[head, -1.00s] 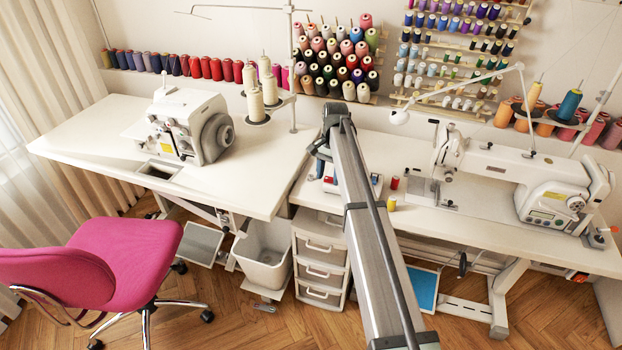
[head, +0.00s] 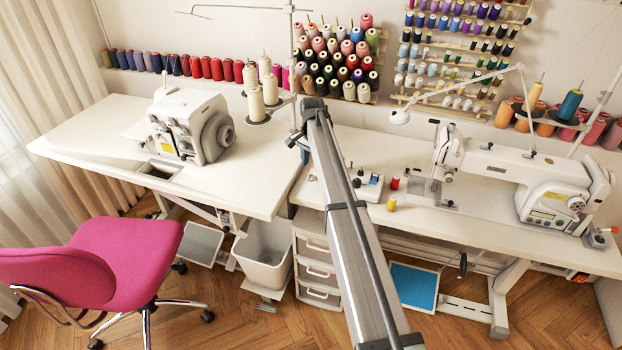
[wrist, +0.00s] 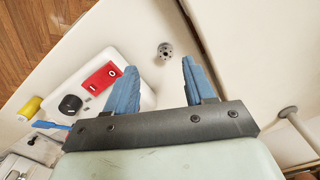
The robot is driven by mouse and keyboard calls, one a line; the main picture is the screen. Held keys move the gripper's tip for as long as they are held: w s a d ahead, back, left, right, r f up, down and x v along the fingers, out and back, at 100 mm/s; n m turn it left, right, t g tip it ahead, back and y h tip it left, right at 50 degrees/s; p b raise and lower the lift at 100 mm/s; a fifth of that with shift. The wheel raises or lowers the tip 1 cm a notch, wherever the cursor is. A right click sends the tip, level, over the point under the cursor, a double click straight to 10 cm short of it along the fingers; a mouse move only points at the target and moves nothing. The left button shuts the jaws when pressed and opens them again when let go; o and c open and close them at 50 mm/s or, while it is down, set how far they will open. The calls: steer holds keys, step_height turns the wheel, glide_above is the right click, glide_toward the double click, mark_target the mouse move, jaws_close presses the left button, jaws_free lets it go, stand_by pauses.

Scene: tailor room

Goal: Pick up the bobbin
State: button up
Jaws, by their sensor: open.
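The bobbin (wrist: 165,50) is a small grey metal disc with holes, lying on the white table top in the wrist view. It sits just beyond and between the blue fingertips of my gripper (wrist: 158,68), with clear space on both sides. The fingers are spread apart with nothing between them. In the head view my gripper (head: 304,152) is mostly hidden behind my own arm, over the left end of the right table. I cannot make out the bobbin with certainty there.
A white box with a red panel and black knob (wrist: 70,104) stands close to the left finger. The sewing machine (head: 525,180) stands right. A table edge (wrist: 205,45) runs beside the bobbin.

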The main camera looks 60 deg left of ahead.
mark_target(311, 178)
steer(key=shift+a+f, duration=0.2)
steer(key=shift+f, duration=1.25)
steer(key=shift+a+f, duration=0.2)
steer(key=shift+f, duration=1.2)
jaws_close()
